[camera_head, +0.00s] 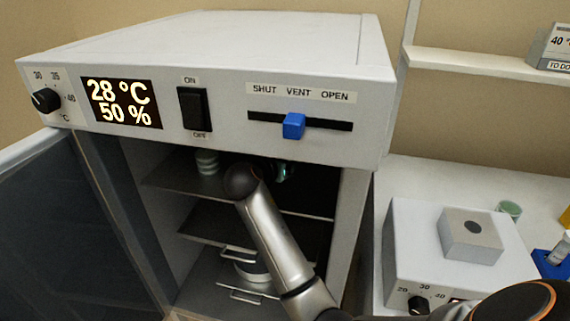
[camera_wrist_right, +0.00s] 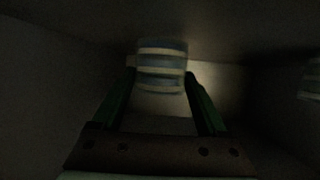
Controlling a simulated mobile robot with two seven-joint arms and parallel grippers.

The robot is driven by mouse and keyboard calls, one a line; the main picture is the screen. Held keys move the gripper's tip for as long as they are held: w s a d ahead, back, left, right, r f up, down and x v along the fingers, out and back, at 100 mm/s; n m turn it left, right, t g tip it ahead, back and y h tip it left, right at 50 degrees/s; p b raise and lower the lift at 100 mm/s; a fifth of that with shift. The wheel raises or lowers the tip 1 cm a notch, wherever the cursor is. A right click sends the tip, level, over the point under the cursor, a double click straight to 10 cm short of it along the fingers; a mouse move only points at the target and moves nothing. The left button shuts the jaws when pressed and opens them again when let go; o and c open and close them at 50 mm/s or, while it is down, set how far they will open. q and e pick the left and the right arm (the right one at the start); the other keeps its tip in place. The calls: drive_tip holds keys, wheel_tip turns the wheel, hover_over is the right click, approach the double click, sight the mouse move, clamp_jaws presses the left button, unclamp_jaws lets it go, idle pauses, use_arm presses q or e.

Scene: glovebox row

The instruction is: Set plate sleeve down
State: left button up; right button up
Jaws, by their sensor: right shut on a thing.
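My right arm reaches into the open incubator (camera_head: 355,235) at the level of its top shelf. In the right wrist view my right gripper (camera_wrist_right: 160,88) has its green fingers on either side of a banded, pale and blue-grey plate sleeve (camera_wrist_right: 162,68), and is shut on it. The sleeve stands roughly upright; whether its base touches a shelf is too dark to tell. In the head view a small green part of the gripper (camera_head: 283,172) shows behind my arm. A pale ribbed stack (camera_head: 207,162) is on the left of the top shelf; I cannot tell whether it is the held sleeve. My left gripper is out of view.
Another banded stack (camera_wrist_right: 312,80) shows at the right edge of the wrist view. The incubator's door (camera_head: 70,230) stands open at the left. Lower shelves (camera_head: 205,232) lie below, with a round pale object (camera_head: 252,272) low down. The dark walls are close around the gripper.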

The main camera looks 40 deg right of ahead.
drive_tip(key=shift+f, duration=0.35)
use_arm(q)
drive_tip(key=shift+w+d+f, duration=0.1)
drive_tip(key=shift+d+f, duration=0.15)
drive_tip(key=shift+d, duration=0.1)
use_arm(e)
drive_tip(key=shift+r, duration=0.1)
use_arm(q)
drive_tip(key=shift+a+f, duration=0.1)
use_arm(e)
drive_tip(key=shift+f, duration=0.25)
drive_tip(key=o, duration=1.6)
drive_tip(key=shift+c, duration=0.2)
